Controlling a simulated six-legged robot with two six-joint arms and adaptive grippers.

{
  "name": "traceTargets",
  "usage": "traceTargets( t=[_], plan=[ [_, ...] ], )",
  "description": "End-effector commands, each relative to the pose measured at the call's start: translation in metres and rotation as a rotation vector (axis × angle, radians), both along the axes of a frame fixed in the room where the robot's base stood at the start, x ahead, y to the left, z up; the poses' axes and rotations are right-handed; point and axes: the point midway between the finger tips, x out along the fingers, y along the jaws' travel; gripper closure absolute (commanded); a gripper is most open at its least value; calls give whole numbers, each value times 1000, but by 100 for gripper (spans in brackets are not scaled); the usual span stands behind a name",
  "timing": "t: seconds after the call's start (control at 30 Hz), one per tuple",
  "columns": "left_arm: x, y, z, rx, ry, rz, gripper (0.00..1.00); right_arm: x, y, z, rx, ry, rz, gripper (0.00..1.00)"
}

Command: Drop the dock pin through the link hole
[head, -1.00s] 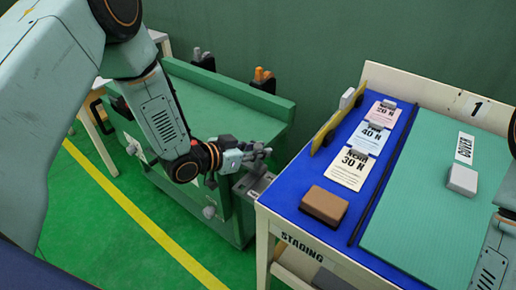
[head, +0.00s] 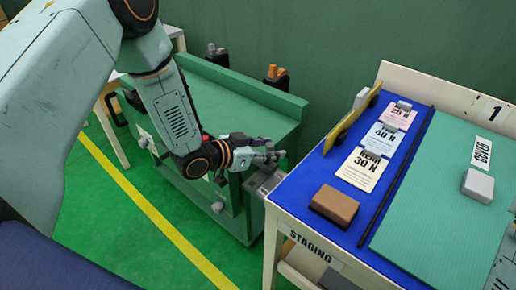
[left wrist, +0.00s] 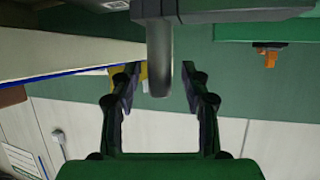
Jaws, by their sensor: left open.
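My left gripper (head: 270,156) is open beside the right end of the green cart, above a grey metal fitting (head: 265,183) in the gap between cart and bench. In the left wrist view, my left gripper (left wrist: 158,75) has its two dark fingers spread apart. A grey rounded bar (left wrist: 161,60) comes in from the top edge between them, with clear space on both sides. I cannot tell whether this bar is the dock pin or part of the link. The link hole is not visible.
The green cart (head: 235,105) stands left of the staging bench (head: 305,235). The bench holds a brown block (head: 334,204), tags (head: 365,168), a yellow piece (head: 350,122) and a grey block (head: 478,185). Orange pegs (head: 277,71) stand behind the cart. Floor is free at lower left.

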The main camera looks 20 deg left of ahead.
Motion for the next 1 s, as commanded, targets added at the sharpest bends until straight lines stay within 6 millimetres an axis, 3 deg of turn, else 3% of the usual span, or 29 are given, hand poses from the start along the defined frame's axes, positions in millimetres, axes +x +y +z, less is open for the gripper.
traceTargets(
  t=[0.43,1.0],
  plan=[
    [-44,31,24,-5,-1,5,54,0,0,0,0,0,0,58],
    [-80,58,42,-2,0,6,54,0,0,0,0,0,0,58]
  ],
)
